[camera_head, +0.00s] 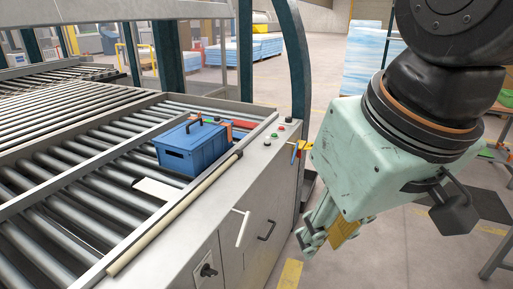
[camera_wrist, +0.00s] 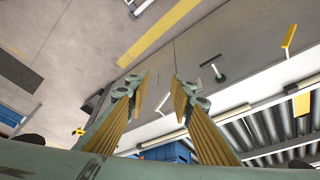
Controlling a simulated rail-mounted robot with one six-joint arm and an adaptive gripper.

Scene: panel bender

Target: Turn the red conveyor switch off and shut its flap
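My gripper (camera_head: 312,238) hangs to the right of the conveyor cabinet (camera_head: 190,255), apart from it. In the wrist view its two yellow-padded fingers (camera_wrist: 159,82) are spread with nothing between them.
A blue lidded box (camera_head: 188,148) stands on the rollers by the ledge. An orange-yellow item (camera_head: 304,145) is at the cabinet's far corner.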

